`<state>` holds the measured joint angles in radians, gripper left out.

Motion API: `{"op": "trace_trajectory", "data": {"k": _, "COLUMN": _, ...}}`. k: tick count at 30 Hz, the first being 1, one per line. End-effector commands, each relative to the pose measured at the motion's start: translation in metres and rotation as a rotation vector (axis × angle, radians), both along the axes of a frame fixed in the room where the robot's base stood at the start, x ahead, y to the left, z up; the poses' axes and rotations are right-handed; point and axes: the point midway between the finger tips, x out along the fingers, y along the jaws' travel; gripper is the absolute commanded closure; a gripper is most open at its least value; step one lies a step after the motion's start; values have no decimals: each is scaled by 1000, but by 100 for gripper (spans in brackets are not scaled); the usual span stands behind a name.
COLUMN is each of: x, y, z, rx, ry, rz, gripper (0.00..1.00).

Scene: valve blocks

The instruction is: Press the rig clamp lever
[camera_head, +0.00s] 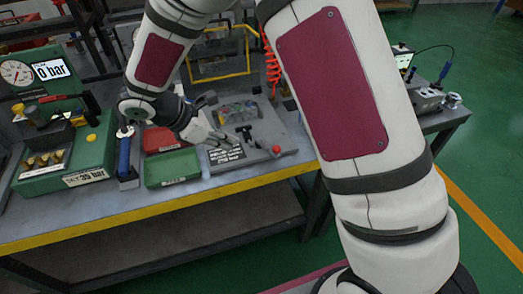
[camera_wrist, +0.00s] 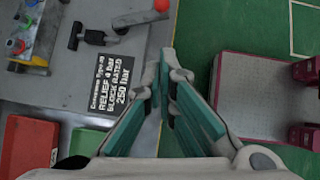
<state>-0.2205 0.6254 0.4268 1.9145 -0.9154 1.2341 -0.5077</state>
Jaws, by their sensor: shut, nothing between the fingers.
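The clamp lever is a grey bar with a red ball end (camera_head: 277,149). It lies on the grey rig plate at the right part of the bench, and its red ball also shows at the top of the wrist view (camera_wrist: 161,5). A black T-shaped handle (camera_head: 245,133) stands beside it and appears in the wrist view (camera_wrist: 95,36). My gripper (camera_head: 230,141) is shut and empty, just left of the lever in the head view. In the wrist view its fingertips (camera_wrist: 170,68) are together, below the red ball and apart from it.
A black label (camera_wrist: 112,83) reading relief 4 bar, block rated 250 bar lies on the plate. A green tray (camera_head: 172,168) and a red tray (camera_head: 170,138) sit left of it. The green pressure unit (camera_head: 90,160) is far left. The yellow bench edge (camera_head: 130,220) runs along the front.

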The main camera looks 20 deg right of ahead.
Motion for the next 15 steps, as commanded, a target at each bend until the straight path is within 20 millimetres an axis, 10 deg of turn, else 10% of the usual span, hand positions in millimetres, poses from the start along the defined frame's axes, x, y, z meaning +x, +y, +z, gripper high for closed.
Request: {"op": "trace_trajectory", "data": {"k": 15, "x": 1, "y": 0, "z": -7, "rx": -3, "ry": 8, "rz": 12, "gripper": 100}}
